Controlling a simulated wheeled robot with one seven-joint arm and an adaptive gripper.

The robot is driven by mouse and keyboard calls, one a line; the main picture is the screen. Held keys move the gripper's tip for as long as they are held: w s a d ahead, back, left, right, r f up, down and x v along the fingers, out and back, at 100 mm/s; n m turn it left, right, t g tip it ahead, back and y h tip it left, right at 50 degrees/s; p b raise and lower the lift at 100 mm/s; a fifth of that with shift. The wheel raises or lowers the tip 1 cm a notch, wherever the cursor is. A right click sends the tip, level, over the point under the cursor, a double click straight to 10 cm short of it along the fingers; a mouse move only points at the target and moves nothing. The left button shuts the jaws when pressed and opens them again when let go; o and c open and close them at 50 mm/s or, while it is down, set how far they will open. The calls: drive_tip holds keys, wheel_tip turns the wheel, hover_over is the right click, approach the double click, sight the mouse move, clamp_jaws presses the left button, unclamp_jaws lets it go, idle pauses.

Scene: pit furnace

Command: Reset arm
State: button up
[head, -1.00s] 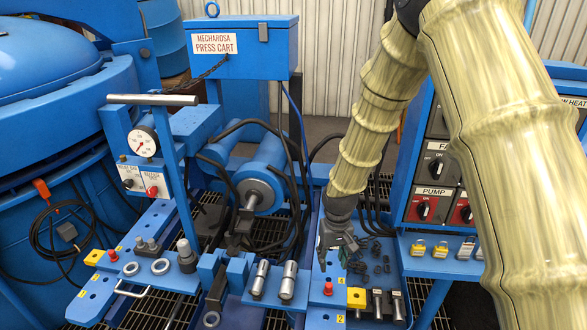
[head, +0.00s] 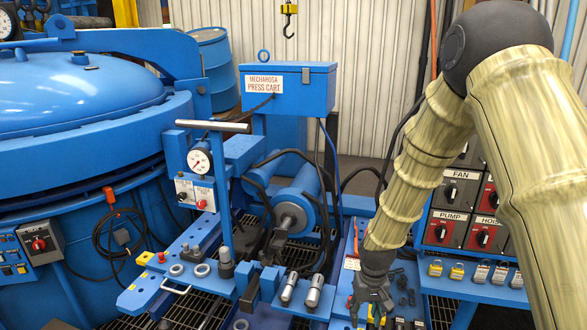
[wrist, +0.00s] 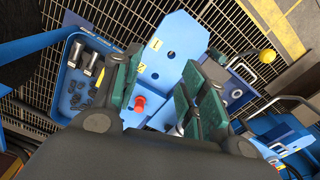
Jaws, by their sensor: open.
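My arm, in a ribbed yellowish cover, comes down from the upper right in the head view. My gripper (head: 372,308) hangs at its end near the bottom edge, over the right part of the blue bench. In the wrist view my gripper (wrist: 150,85) shows two green-padded fingers spread apart with nothing held between them. Below the fingers are a blue plate (wrist: 172,42) with holes and yellow labels, and a red knob (wrist: 140,104). I cannot tell how high the fingertips are above the plate.
A blue tray (wrist: 66,88) with dark small parts and metal cylinders lies beside the fingers. The press cart (head: 290,90) stands behind the bench. A control panel (head: 462,215) and padlocks (head: 480,273) are at right. The large blue furnace (head: 80,90) fills the left.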

drive_tip(key=s+f+p, duration=0.3)
drive_tip(key=s+f, duration=1)
drive_tip(key=s, duration=0.2)
drive_tip(key=s+d+f+p, duration=0.1)
drive_tip(key=s+f, duration=0.1)
drive_tip(key=s, duration=0.8)
drive_tip(key=s+d+f+p, duration=0.1)
drive_tip(key=s+d+f, duration=0.1)
drive_tip(key=s, duration=0.8)
drive_tip(key=shift+s+d+f+m, duration=0.2)
drive_tip(key=shift+m, duration=0.2)
